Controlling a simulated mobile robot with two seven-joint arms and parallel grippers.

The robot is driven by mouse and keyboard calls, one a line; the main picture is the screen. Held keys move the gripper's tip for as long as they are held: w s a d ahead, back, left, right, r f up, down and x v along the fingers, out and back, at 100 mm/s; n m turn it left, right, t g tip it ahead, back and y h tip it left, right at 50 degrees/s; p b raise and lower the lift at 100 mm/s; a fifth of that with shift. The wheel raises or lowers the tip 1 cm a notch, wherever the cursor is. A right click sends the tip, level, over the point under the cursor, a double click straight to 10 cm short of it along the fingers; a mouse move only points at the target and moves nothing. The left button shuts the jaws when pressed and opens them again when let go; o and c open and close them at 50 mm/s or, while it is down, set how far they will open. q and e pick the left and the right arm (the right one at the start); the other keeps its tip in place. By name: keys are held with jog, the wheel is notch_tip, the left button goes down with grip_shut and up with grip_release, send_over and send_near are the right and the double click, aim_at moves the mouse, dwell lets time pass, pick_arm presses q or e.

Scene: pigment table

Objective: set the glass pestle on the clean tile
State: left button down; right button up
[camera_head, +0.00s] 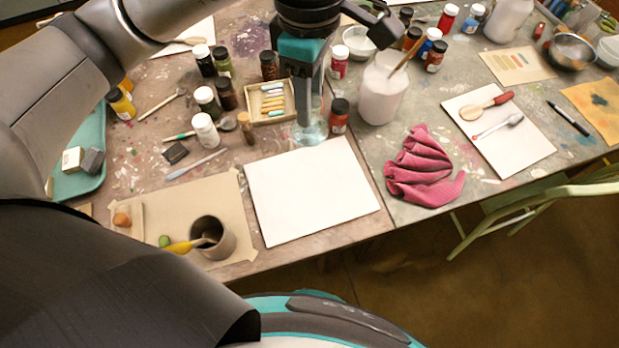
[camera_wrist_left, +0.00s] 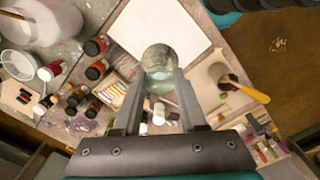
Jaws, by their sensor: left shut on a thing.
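My left gripper (camera_head: 310,108) comes down over the back edge of the clean tile and is shut on the glass pestle (camera_head: 309,133). The pestle is clear, slightly greenish glass with a broad round end pointing down. It also shows in the left wrist view (camera_wrist_left: 159,60) between the two fingers. The clean tile (camera_head: 313,192) is a blank white square on the table, also in the left wrist view (camera_wrist_left: 170,24). The pestle's round end appears at the tile's back edge; I cannot tell whether it touches anything. My right gripper is not in view.
A pastel tray (camera_head: 251,112) and several pigment jars stand behind the tile, one red-brown jar (camera_head: 339,116) close by the pestle. A dark cup (camera_head: 213,238) is left of the tile; a crumpled pink cloth (camera_head: 424,170) lies to the right. The tile's surface is clear.

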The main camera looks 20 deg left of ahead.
aim_at(310, 133)
pick_arm(q)
notch_tip(310, 133, down, 19)
jog(key=b, duration=0.3)
jog(key=shift+f, duration=0.2)
jog(key=shift+f+b, duration=0.2)
jog(key=shift+b, duration=0.15)
jog(key=shift+c, duration=2.3)
grip_release()
jog(key=shift+r, duration=0.2)
jog(key=shift+r+p, duration=0.3)
jog(key=shift+p, duration=0.05)
notch_tip(310, 133, up, 12)
jog(key=shift+f+p, duration=0.25)
jog(key=shift+p, duration=0.65)
jog(key=shift+s+f, duration=0.1)
jog(key=shift+s, duration=0.05)
